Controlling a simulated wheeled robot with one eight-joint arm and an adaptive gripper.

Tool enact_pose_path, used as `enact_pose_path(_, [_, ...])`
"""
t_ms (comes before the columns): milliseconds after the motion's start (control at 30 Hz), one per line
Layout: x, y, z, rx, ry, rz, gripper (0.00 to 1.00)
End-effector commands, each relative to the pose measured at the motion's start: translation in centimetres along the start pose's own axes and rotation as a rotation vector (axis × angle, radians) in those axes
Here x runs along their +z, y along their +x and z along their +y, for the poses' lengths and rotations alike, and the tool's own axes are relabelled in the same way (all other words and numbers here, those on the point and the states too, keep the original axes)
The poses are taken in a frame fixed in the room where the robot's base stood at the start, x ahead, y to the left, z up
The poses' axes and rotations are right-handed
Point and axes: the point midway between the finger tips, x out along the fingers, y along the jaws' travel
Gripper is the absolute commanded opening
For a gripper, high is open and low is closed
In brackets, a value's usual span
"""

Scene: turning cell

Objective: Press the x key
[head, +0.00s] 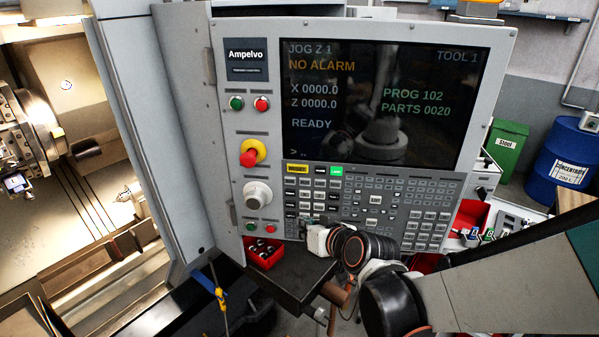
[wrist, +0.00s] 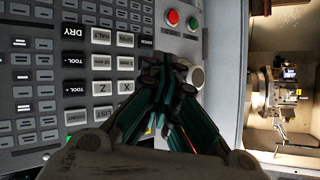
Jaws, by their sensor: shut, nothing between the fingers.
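The x key (wrist: 126,87) is a light key marked X on the grey keypad, beside the Z key (wrist: 102,88) in the wrist view. Both letters appear upside down there. In the head view the keypad (head: 375,210) lies below the screen, and its key letters are too small to read. My gripper (head: 304,224) is at the keypad's lower left; its fingertips also show in the wrist view (wrist: 168,66), shut and empty. There they lie to the right of the X key, which is uncovered. I cannot tell whether the tips touch the panel.
The screen (head: 385,100) reads JOG Z 1, NO ALARM, X 0000.0 and Z 0000.0. A red emergency stop (head: 250,156), a grey knob (head: 257,195) and green and red buttons line the panel's left side. A red bin (head: 264,254) of parts sits below.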

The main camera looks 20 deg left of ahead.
Motion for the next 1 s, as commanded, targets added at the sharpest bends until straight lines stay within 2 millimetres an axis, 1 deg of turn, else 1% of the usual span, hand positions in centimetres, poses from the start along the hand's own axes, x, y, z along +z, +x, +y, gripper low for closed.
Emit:
enact_pose_path(33, [0.5, -0.8, -2.0, -0.024, -0.014, -0.006, 0.0])
enact_pose_path(333, [0.3, -0.6, -1.8, -0.024, -0.015, -0.006, 0.0])
enact_pose_path(467, [-0.3, 0.2, -1.2, -0.024, -0.015, -0.006, 0.0])
enact_pose_path(800, [-2.7, 3.5, 1.2, -0.02, -0.014, -0.005, 0.0])
enact_pose_path(1000, [-3.5, 5.0, 2.2, -0.02, -0.012, -0.005, 0.0])
